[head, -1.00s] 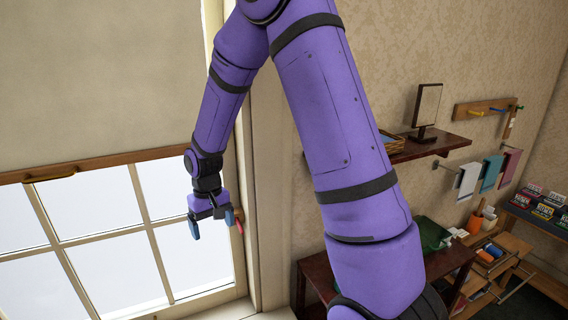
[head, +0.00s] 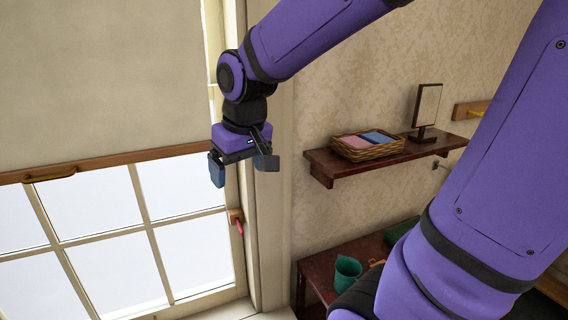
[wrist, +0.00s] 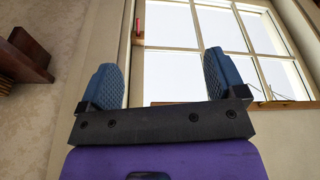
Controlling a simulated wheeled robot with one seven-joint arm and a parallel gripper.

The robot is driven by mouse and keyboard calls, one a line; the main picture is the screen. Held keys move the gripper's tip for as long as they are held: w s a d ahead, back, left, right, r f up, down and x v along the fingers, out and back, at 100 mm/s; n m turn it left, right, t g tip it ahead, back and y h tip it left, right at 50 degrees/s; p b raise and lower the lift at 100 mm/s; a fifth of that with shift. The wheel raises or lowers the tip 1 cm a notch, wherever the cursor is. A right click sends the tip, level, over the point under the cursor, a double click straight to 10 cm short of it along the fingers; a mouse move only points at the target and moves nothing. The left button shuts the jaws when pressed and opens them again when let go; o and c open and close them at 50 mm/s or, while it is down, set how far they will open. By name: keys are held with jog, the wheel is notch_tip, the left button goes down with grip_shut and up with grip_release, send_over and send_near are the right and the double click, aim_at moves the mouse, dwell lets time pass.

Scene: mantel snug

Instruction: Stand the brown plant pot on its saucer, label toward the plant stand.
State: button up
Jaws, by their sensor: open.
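My gripper (head: 242,168) is open and empty, up in front of the window's right frame. Its two blue ridged fingers stand wide apart in the wrist view (wrist: 160,75), with only window and wall beyond them. I cannot make out the brown plant pot, its saucer or its label in either current view. A small orange-brown piece (head: 377,263) shows beside my arm at the lower right, too covered to identify. I cannot tell which furniture is the plant stand.
A dark red table (head: 318,272) below right holds a green cup-shaped container (head: 347,271). A wall shelf (head: 325,165) carries a wicker basket (head: 368,150) and a small framed mirror (head: 427,108). A red-handled fitting (head: 238,224) sticks out by the window (head: 190,250).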

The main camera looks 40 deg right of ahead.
jog(key=s+r+t, duration=0.2)
jog(key=s+r, duration=0.2)
jog(key=s, duration=0.7)
jog(key=shift+s+d+r, duration=0.25)
jog(key=shift+s, duration=0.15)
dwell(0.6)
